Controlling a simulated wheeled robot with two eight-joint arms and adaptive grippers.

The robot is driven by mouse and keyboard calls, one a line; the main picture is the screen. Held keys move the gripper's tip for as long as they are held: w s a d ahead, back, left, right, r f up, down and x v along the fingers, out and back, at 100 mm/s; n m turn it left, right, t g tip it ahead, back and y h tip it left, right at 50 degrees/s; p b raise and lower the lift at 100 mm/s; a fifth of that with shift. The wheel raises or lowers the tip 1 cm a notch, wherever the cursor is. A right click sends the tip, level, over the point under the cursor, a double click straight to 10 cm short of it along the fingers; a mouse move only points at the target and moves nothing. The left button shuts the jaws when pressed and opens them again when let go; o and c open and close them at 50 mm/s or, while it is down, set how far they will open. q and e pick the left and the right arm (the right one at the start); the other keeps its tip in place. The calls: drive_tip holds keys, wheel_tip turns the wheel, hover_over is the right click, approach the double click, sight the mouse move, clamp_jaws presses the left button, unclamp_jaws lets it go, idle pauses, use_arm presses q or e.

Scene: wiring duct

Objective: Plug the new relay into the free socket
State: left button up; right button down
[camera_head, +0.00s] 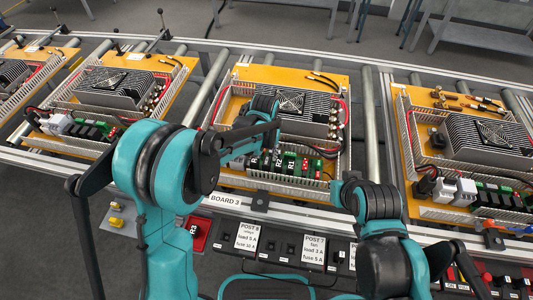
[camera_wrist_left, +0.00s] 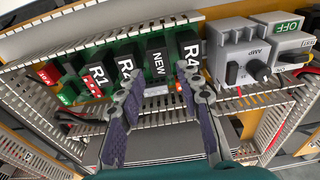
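The relay marked NEW (camera_wrist_left: 158,62) stands in the row of relays in the left wrist view, between relays with R labels (camera_wrist_left: 95,76) and (camera_wrist_left: 190,47). My left gripper (camera_wrist_left: 158,76) is open, with one finger on either side of the NEW relay's front. I cannot tell whether the fingers touch it or how deep it sits in its socket. In the head view my left gripper (camera_head: 243,150) is over the relay row (camera_head: 281,163) of the middle board (camera_head: 240,181), partly hidden by its arm. My right gripper (camera_head: 342,188) is near that board's front right corner; its fingers are not clear.
Slotted duct walls (camera_head: 262,182) run close to the relays. A grey module (camera_wrist_left: 238,50) with knobs stands right of the row in the wrist view. A finned box with a fan (camera_head: 291,103) fills the board's back. Label cards (camera_head: 247,237) line the front rail.

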use_arm(q)
drive_tip(key=shift+r+p, duration=0.35)
drive_tip(key=shift+r, duration=0.3)
drive_tip(key=o, duration=0.6)
drive_tip(key=s+a+r+t, duration=0.1)
drive_tip(key=s+a+r, duration=0.3)
drive_tip(key=a+r, duration=0.25)
drive_tip(key=s+a+r+t, duration=0.1)
drive_tip(key=s+a+r, duration=0.1)
drive_tip(key=s, duration=0.3)
drive_tip(key=s+a+r+n+t, duration=0.1)
drive_tip(key=s+a+r+t, duration=0.1)
drive_tip(key=s+a, duration=0.3)
drive_tip(key=s+a+r+n+t, duration=0.1)
drive_tip(key=s+a+r, duration=0.2)
drive_tip(key=s, duration=0.3)
drive_tip(key=shift+s+a+t, duration=0.25)
drive_tip(key=shift+a+t, duration=0.15)
drive_tip(key=shift+a, duration=0.25)
